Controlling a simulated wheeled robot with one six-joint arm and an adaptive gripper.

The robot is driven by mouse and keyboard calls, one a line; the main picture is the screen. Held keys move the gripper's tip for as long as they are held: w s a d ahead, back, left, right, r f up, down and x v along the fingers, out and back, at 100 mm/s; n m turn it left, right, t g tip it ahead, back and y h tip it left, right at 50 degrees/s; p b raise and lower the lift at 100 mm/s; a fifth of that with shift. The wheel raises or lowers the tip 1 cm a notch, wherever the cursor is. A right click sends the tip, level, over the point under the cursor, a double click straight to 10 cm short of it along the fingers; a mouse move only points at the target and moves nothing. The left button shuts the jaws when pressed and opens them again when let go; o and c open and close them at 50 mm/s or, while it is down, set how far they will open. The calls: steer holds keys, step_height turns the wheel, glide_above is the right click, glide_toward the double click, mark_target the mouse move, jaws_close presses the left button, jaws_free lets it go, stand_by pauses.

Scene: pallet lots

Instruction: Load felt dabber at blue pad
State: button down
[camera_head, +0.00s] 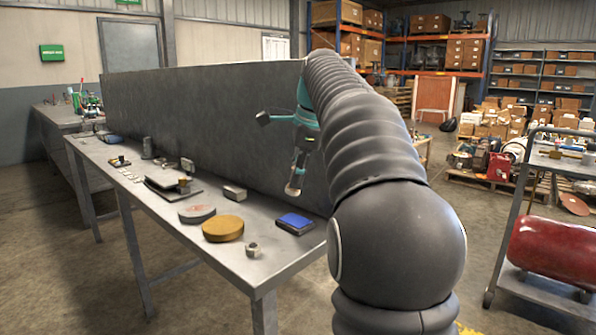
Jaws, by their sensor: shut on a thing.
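My gripper (298,168) hangs in the air above the near part of the grey bench, partly behind my dark arm. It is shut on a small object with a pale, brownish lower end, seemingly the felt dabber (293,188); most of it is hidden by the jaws. The blue pad (294,220) lies in a dark shallow case on the bench, near its right edge. In the picture the dabber is above the pad and apart from it.
On the bench (246,272) are a round tan disc (222,229), a grey disc (197,213), a hex nut (253,250) and a metal block (234,192). A tall grey panel (200,110) runs along the bench's back. A cart with a red tank (555,252) stands right.

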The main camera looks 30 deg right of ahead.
steer(key=shift+w+d+m+t, duration=0.25)
steer(key=shift+d+m+t, duration=0.05)
steer(key=shift+d, duration=0.2)
steer(key=shift+f, duration=0.7)
step_height(320, 180, down, 5)
steer(key=b, duration=0.4)
steer(key=shift+r, duration=0.2)
steer(key=shift+f+b, duration=0.3)
steer(key=shift+f, duration=0.25)
stand_by(0.6)
steer(key=shift+r, duration=0.1)
step_height(320, 180, up, 5)
steer(key=p, duration=0.5)
steer(key=shift+r, duration=0.95)
